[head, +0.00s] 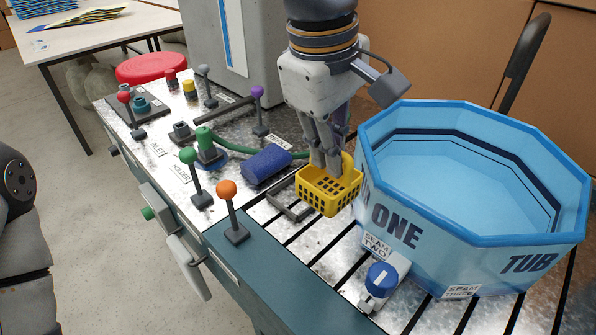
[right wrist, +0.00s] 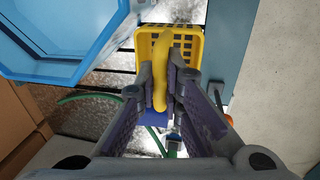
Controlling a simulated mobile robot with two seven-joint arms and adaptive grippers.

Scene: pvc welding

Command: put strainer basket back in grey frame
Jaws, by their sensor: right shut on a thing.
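The yellow strainer basket (head: 328,194) hangs in my right gripper (head: 327,150), beside the blue tub's left side. My right gripper is shut on the basket's upright yellow handle. In the right wrist view, the fingers (right wrist: 160,85) close around the handle and the perforated basket (right wrist: 185,45) lies beyond them. The grey frame (head: 284,207) is on the metal bench top, just left of and partly behind the basket. The basket hides part of it, and I cannot tell whether they touch. Only part of my left arm shows at the left edge; its gripper is out of view.
The blue tub (head: 478,240) fills the bench's right side. Orange (head: 227,190) and green (head: 188,156) knobbed levers stand at the front left. A blue-knobbed valve (head: 381,280) sits before the tub.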

